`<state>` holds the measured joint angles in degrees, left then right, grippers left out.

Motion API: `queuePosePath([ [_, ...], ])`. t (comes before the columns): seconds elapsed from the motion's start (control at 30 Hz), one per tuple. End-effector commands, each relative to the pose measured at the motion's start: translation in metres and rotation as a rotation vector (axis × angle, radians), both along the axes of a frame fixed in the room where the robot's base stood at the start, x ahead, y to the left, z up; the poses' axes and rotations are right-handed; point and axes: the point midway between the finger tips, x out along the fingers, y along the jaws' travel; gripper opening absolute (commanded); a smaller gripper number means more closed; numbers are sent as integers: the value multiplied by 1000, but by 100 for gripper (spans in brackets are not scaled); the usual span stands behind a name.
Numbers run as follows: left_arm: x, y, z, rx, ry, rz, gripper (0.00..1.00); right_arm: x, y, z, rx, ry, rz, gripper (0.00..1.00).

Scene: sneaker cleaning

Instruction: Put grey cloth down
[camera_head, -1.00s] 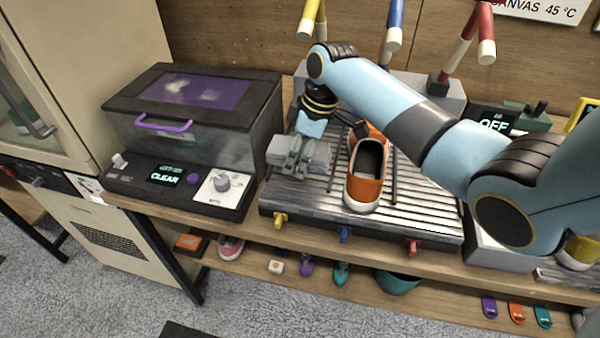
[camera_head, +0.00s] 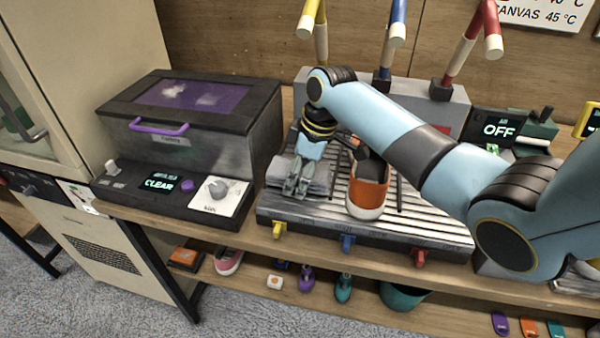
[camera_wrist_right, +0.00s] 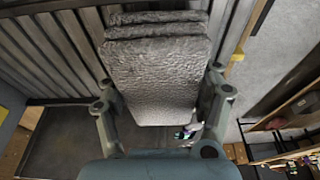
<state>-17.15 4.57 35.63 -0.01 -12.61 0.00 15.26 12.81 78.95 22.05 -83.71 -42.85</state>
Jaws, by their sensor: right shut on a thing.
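The grey cloth (camera_head: 317,176) is a folded, wrinkled pad at the left end of the ribbed metal rack (camera_head: 290,208). My right gripper (camera_head: 295,186) is shut on the grey cloth and points down over that end of the rack. In the right wrist view the cloth (camera_wrist_right: 155,75) lies between the two fingers of the gripper (camera_wrist_right: 158,95), with its folded layers showing at the far edge. The cloth is at or just above the ribs; I cannot tell whether it touches them. My left gripper is not in view.
An orange shoe (camera_head: 368,188) stands on the rack just right of the cloth. A lidded box with a purple handle (camera_head: 158,127) and a control panel stands close on the left. Coloured knobs (camera_head: 347,242) line the rack's front. Shoes and small items fill the lower shelf (camera_head: 240,275).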

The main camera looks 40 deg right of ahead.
Motion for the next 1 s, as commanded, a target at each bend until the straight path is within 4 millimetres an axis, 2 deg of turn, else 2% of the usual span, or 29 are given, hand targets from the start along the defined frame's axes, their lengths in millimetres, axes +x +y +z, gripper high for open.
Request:
queuePosePath([
  [0.13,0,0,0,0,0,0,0,0,0,-2,0,0,0,34],
  [0.17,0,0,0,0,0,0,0,0,0,-2,1,1,0,68],
  [0.33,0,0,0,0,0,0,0,0,0,-2,1,1,0,90],
  [0.6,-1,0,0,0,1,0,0,0,0,-2,1,1,0,92],
  [0.7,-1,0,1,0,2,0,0,0,0,4,0,-1,1,92],
  [0.87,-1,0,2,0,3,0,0,-3,-4,29,-2,-4,1,92],
  [1.0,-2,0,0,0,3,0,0,-9,-10,62,-4,-5,1,92],
])
